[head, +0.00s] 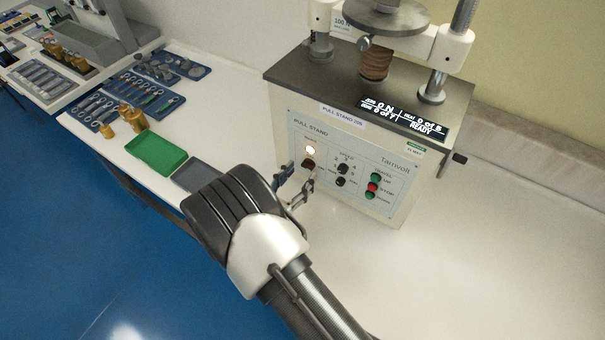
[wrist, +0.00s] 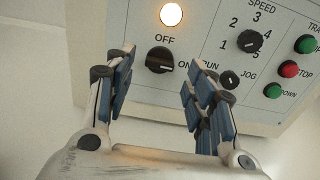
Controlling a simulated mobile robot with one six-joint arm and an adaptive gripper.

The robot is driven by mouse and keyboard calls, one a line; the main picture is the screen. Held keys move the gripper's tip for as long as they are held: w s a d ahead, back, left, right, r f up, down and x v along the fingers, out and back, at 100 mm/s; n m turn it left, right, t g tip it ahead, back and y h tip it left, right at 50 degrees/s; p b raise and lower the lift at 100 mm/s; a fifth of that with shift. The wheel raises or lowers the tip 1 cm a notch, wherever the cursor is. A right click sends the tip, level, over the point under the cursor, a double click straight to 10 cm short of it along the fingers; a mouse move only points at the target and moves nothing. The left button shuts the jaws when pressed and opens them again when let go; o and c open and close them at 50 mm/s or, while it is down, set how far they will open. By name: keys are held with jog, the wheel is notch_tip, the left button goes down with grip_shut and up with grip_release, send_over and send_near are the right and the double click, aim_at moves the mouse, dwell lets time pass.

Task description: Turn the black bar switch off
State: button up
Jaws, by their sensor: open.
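The black bar switch (wrist: 160,60) is on the front panel of the pull stand (head: 340,165). OFF is printed above it and ON to its right. Its bar lies roughly sideways, with a pale mark toward ON. In the head view the switch (head: 308,164) sits below a lit lamp (head: 310,150). My gripper (head: 294,184) is open and empty in front of the panel's left part. In the wrist view my gripper (wrist: 158,82) has one blue-padded finger left of the switch and one right and lower; contact is not visible.
A speed knob (wrist: 250,41), a small jog knob (wrist: 229,80) and green and red buttons (wrist: 289,69) are right of the switch. A green tray (head: 156,153) and a grey tray (head: 196,174) lie left on the bench. The bench right of the stand is clear.

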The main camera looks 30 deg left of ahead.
aim_at(308, 166)
jog(key=shift+w, duration=1.15)
jog(key=shift+c, duration=0.5)
jog(key=c, duration=1)
